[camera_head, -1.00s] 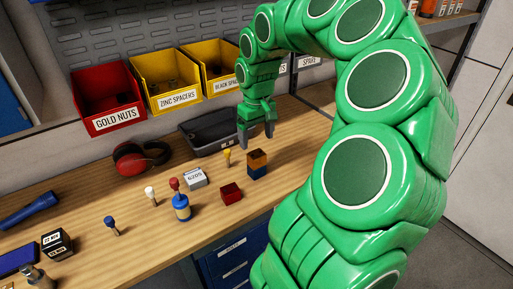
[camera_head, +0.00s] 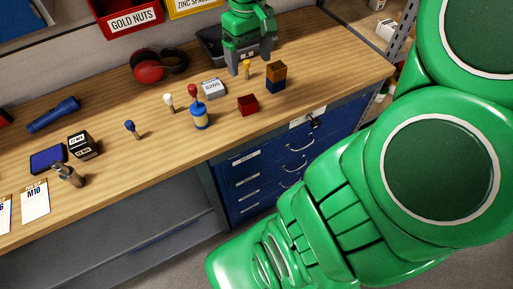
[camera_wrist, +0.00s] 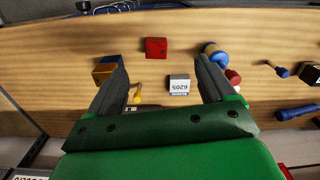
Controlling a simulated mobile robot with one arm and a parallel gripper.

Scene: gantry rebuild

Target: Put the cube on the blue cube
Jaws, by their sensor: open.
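In the head view an orange-brown cube (camera_head: 276,69) sits on top of a blue cube (camera_head: 275,86), at the right part of the bench. A red cube (camera_head: 248,105) stands alone on the wood to their left and nearer the front. My gripper (camera_head: 250,62) is open and empty, behind the red cube and left of the stack. In the wrist view the red cube (camera_wrist: 156,47) shows beyond the gap between my open fingers (camera_wrist: 160,68). The orange-brown cube (camera_wrist: 104,73) shows beside the left finger, with the blue cube mostly hidden.
A dark tray (camera_head: 209,42) lies behind my gripper. Red earmuffs (camera_head: 150,69) lie at the back.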

